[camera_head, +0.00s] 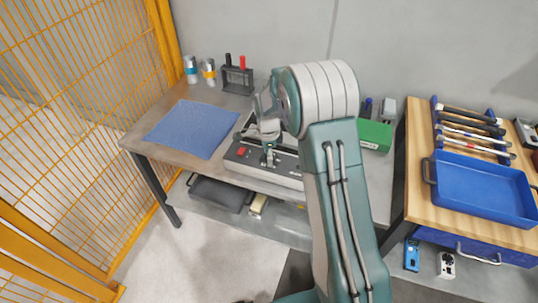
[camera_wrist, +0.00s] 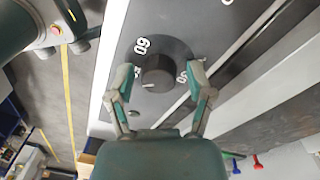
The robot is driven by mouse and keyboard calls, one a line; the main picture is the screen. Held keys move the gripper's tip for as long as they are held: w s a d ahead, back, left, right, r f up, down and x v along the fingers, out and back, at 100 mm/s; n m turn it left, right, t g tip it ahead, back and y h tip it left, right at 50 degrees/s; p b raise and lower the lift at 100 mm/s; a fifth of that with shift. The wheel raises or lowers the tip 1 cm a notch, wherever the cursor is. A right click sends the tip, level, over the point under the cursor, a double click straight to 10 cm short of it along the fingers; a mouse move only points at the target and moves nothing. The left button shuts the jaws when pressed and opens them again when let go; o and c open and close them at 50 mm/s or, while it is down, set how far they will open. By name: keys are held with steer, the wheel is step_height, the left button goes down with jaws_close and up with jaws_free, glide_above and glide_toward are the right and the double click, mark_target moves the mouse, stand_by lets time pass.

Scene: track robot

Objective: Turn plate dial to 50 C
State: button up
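The hot plate (camera_head: 238,166) is a low dark-grey unit on the grey table, with a red button on its front panel. Its black round dial (camera_wrist: 158,72) shows in the wrist view, with a small pale mark near its lower left edge. White numbers ring the dial; one by the upper left reads like 60 turned over, and others are partly hidden by the fingers. My gripper (camera_wrist: 163,77) is open, with one finger on each side of the dial. I cannot tell whether either finger touches it. In the head view my gripper (camera_head: 268,150) is over the front panel, hiding the dial.
A blue mat (camera_head: 193,129) lies left of the plate. Cans and a dark rack (camera_head: 237,78) stand behind it. A green box (camera_head: 375,135) is to the right. A wooden bench (camera_head: 419,118) holds a blue tray (camera_head: 484,186). A yellow mesh fence (camera_head: 75,110) bounds the left.

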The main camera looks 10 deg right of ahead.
steer(key=shift+r, duration=0.1)
step_height(320, 180, up, 12)
steer(key=shift+w, duration=0.4)
stand_by(0.3)
stand_by(0.3)
steer(key=s+r+n+t, duration=0.2)
steer(key=s+r+n, duration=0.55)
steer(key=s, duration=0.35)
steer(key=s+r+n+t, duration=0.2)
steer(key=s+r+n, duration=0.5)
steer(key=s, duration=0.4)
steer(key=s+n+t, duration=0.2)
steer(key=s+n, duration=0.2)
steer(key=s, duration=0.5)
steer(key=shift+f, duration=0.15)
steer(key=shift+s+d+n, duration=0.1)
steer(key=shift+n, duration=0.15)
steer(key=shift+c, duration=0.3)
stand_by(0.4)
